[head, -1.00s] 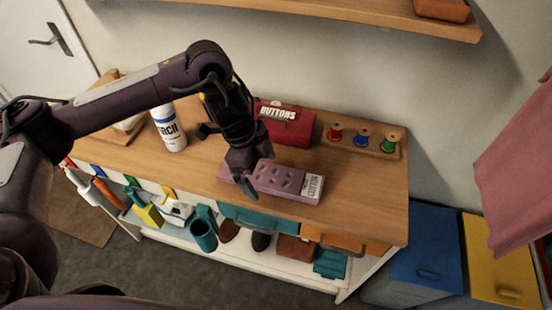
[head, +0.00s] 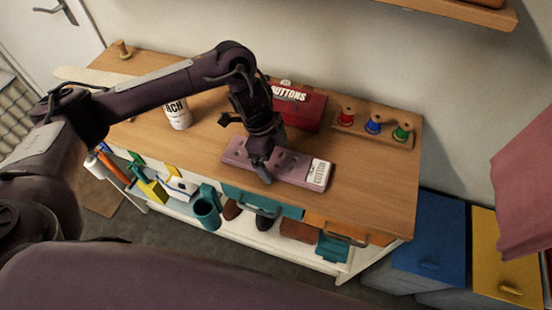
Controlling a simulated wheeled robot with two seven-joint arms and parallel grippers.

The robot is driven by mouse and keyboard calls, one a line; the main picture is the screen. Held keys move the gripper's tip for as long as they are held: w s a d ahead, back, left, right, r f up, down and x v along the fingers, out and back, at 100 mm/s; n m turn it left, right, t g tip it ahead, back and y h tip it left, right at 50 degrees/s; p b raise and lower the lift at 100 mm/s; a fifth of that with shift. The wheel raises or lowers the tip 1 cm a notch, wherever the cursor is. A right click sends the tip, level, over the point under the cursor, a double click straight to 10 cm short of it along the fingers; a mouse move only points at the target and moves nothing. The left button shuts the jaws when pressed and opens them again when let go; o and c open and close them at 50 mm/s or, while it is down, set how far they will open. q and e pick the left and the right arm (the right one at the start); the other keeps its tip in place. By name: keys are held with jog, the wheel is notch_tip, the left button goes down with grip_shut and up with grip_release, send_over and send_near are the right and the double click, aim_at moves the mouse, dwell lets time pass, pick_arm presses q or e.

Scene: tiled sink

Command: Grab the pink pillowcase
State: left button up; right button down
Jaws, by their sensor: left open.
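The pink pillowcase (head: 292,167) looks like a flat, folded mauve-pink pack with a white label at its right end. It lies on the wooden counter near the front edge. My left gripper (head: 263,172) points down over its left-middle part, with the fingers open. The fingers hide a bit of the pillowcase, and I cannot tell whether they touch it. My right gripper is not in view.
A red buttons box (head: 298,108) stands just behind the pillowcase. A spool rack (head: 372,133) is to its right, and a white starch can (head: 178,115) to its left. A pink cloth (head: 522,195) hangs at the far right. The counter's right end is clear.

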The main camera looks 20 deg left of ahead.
pick_arm(q)
jog(key=c, duration=1.1)
jog(key=shift+r, duration=0.15)
